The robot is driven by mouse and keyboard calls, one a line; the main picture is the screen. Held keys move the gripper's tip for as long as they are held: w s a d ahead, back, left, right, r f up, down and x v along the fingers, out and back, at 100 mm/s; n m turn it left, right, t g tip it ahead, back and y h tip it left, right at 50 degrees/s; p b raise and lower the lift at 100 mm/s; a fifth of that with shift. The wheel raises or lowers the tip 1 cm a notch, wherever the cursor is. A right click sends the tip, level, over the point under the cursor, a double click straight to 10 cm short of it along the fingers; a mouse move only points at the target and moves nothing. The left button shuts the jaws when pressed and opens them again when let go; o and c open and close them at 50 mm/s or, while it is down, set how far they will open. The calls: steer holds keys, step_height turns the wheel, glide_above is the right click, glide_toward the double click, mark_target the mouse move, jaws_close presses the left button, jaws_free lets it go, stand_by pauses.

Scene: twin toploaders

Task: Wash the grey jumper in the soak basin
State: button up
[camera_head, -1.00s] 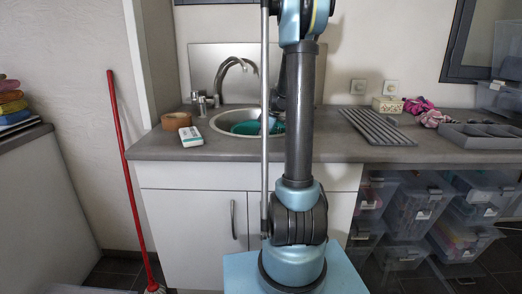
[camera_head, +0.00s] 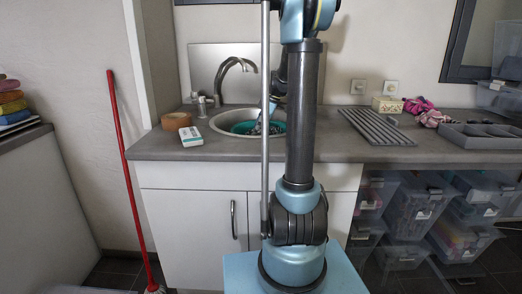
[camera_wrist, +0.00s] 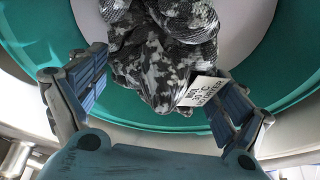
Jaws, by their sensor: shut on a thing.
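My gripper (camera_wrist: 155,88) is shut on the grey jumper (camera_wrist: 160,60), a bunched cloth with a mottled black, grey and white pattern. A white printed tag (camera_wrist: 200,91) hangs from it near the right finger; its print is hard to read. The teal soak basin (camera_wrist: 60,22) surrounds the cloth in the wrist view. In the head view the basin (camera_head: 240,128) sits inside the metal sink, with some of the grey cloth showing in it. My gripper (camera_head: 270,108) is over the basin there, partly hidden by my arm.
A curved tap (camera_head: 233,68) stands behind the sink (camera_head: 216,117). A brown roll (camera_head: 176,121) and a white box (camera_head: 191,137) lie left of it. A ribbed drying rack (camera_head: 375,128), pink cloth (camera_head: 430,113) and grey tray (camera_head: 480,136) are to the right.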

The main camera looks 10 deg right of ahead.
steer(key=shift+r, duration=3.25)
